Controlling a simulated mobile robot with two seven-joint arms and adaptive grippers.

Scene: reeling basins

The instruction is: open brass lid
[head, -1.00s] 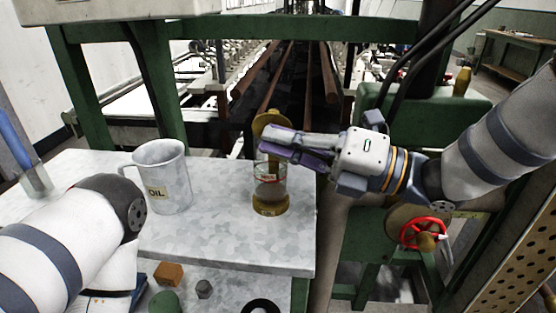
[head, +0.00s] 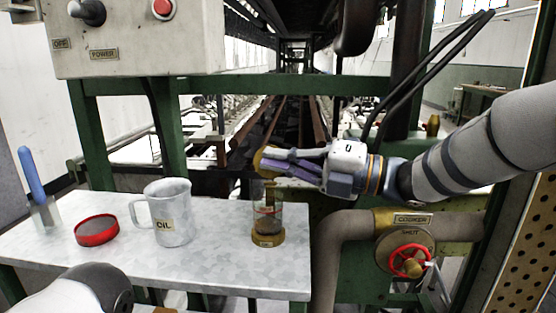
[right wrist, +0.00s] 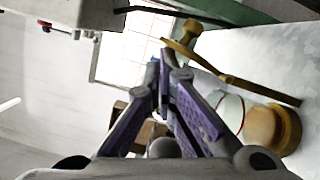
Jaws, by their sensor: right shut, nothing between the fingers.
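The brass lid (head: 259,160) is raised above a glass jar (head: 267,217) with a brass base (head: 268,240), at the right end of the table. In the right wrist view, the lid (right wrist: 182,50) stands on a thin brass rod beside the jar (right wrist: 229,110). My right gripper (head: 270,163) is shut and empty; its fingertips are right by the lid and hide part of it. I cannot tell whether they touch it. The right wrist view shows its purple fingers (right wrist: 163,80) together at the tips. My left gripper is out of view.
A control box (head: 140,45) hangs above. A red valve wheel (head: 409,261) and pipe (head: 345,235) are right of the table.

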